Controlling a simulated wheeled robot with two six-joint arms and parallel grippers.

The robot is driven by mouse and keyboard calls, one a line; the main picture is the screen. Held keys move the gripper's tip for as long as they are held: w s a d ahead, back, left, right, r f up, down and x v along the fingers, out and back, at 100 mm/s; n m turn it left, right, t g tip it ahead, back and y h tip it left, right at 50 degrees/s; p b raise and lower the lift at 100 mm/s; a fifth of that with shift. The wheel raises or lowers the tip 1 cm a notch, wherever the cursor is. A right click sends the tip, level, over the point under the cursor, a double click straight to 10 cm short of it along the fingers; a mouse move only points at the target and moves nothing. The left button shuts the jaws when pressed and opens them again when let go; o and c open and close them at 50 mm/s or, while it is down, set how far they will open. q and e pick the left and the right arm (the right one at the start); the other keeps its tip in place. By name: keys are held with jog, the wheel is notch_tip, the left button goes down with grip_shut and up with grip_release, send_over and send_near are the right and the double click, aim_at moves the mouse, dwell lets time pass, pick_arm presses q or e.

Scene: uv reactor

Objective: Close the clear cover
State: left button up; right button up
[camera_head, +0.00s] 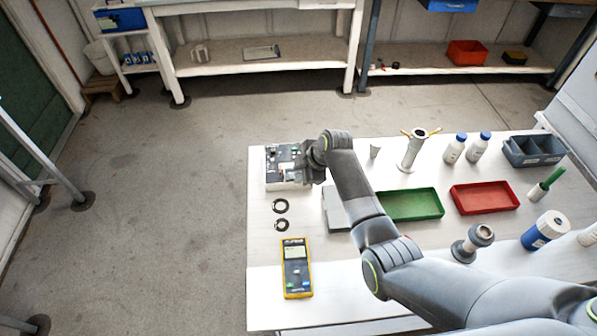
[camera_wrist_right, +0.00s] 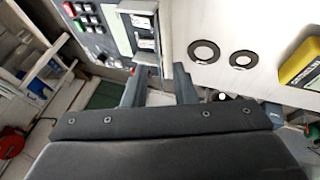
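A pale control box (camera_head: 284,180) stands at the table's far left corner, with a dark panel on top. In the right wrist view its panel (camera_wrist_right: 95,25) shows red, green and white buttons and a small display. I cannot clearly make out the clear cover in either view. My right gripper (camera_head: 300,160) is at the right side of the box and hides part of it. In the right wrist view, its two fingers (camera_wrist_right: 160,83) are apart at the near edge of the box, with nothing clearly held between them. My left gripper is not in view.
Two dark rings (camera_head: 281,214) and a yellow meter (camera_head: 296,268) lie in front of the box. A grey block (camera_head: 335,208), a green tray (camera_head: 412,205) and a red tray (camera_head: 484,197) lie to the right.

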aim_at(292, 178)
jog(key=shift+w+a+f, duration=0.1)
jog(key=shift+a+f, duration=0.05)
jog(key=shift+f, duration=0.3)
jog(key=shift+c, duration=0.3)
grip_shut()
jog(key=shift+w+g, duration=0.15)
jog(key=shift+g, duration=0.15)
jog(key=shift+w+g+b, duration=0.4)
jog(key=shift+g+b, duration=0.3)
jog(key=shift+b, duration=0.3)
jog(key=w+g+b, duration=0.1)
jog(key=g+b, duration=0.1)
jog(key=b, duration=0.4)
jog(key=m+g+b, duration=0.1)
jog(key=g+b, duration=0.1)
jog(key=b, duration=0.4)
jog(key=shift+w+f, duration=0.15)
jog(key=shift+w, duration=0.2)
jog(key=shift+w+r+g+b, duration=0.15)
jog(key=shift+g+b, duration=0.25)
jog(key=shift+b, duration=0.75)
jog(key=shift+r, duration=0.1)
